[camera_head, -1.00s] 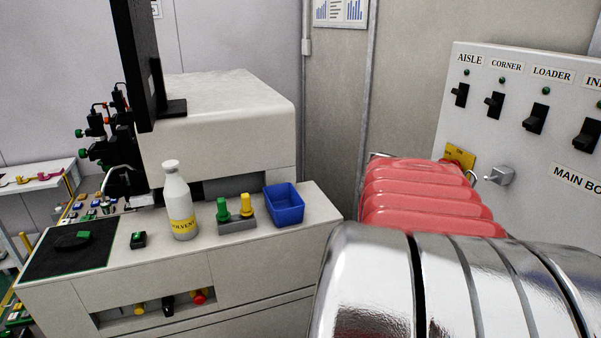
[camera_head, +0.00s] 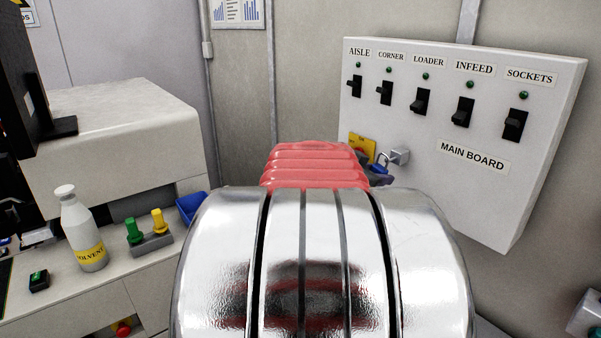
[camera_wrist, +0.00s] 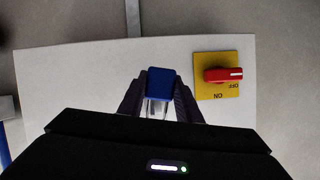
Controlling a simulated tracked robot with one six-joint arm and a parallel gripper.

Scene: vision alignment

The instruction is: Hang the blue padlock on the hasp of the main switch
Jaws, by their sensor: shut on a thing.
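My gripper (camera_wrist: 159,100) is shut on the blue padlock (camera_wrist: 160,84) in the wrist view. The padlock's blue body is between the dark fingertips, with its pale shackle below it in that picture. My arm hides most of the gripper there. I cannot tell whether the shackle passes through the hasp. The main switch, a red handle on a yellow plate (camera_head: 362,147), is partly hidden; the wrist view shows its red handle (camera_wrist: 223,75) right of the padlock.
The white main board (camera_head: 420,145) carries a row of black switches above and right of the hasp. At left, a bench holds a solvent bottle (camera_head: 82,230), green and yellow knobs (camera_head: 146,230) and a blue bin (camera_head: 189,207). A grey wall stands behind.

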